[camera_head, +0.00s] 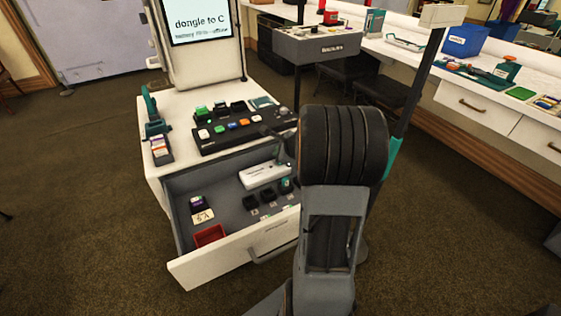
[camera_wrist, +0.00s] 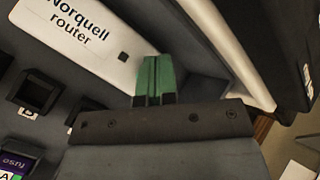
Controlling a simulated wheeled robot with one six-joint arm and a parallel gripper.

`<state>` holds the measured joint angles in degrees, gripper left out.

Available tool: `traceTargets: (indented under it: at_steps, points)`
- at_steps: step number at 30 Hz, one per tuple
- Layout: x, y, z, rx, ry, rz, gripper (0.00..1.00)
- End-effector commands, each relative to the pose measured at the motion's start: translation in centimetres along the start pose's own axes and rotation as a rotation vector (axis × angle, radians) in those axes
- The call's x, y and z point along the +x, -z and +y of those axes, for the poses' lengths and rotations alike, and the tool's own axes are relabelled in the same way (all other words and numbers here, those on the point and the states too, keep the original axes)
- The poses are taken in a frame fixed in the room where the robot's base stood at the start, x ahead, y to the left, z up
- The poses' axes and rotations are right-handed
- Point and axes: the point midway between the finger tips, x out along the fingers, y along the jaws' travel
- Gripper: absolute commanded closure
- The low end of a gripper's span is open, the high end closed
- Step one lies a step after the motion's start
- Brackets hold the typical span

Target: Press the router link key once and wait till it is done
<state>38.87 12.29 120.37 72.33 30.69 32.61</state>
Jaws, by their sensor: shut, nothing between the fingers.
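The white Norquell router (camera_head: 264,174) lies in the open drawer, at its back. In the wrist view the router (camera_wrist: 75,45) shows its name and a small dark square key (camera_wrist: 123,57) near its right end. My gripper (camera_wrist: 154,64) is shut, its green fingertips together and empty. In the wrist view the fingertips appear just right of the key, beside the router's end. I cannot tell the gap between fingertips and key. No lit sign shows on the router.
The open drawer (camera_head: 215,257) also holds dark sockets, a red tray (camera_head: 209,236) and a purple-topped piece (camera_head: 198,202). Above stands a black button panel (camera_head: 240,128).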

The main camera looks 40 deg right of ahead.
Motion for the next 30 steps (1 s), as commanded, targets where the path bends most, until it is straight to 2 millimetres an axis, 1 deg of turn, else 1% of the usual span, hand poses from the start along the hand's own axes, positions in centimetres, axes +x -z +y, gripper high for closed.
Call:
traceTargets:
  at_steps: [20, 30]
  points:
    - [0.02, 0.01, 0.02, 0.0, 0.0, 0.0, 1.0]
    - [0.63, 0.45, 0.46, 0.0, 0.0, 0.0, 1.0]
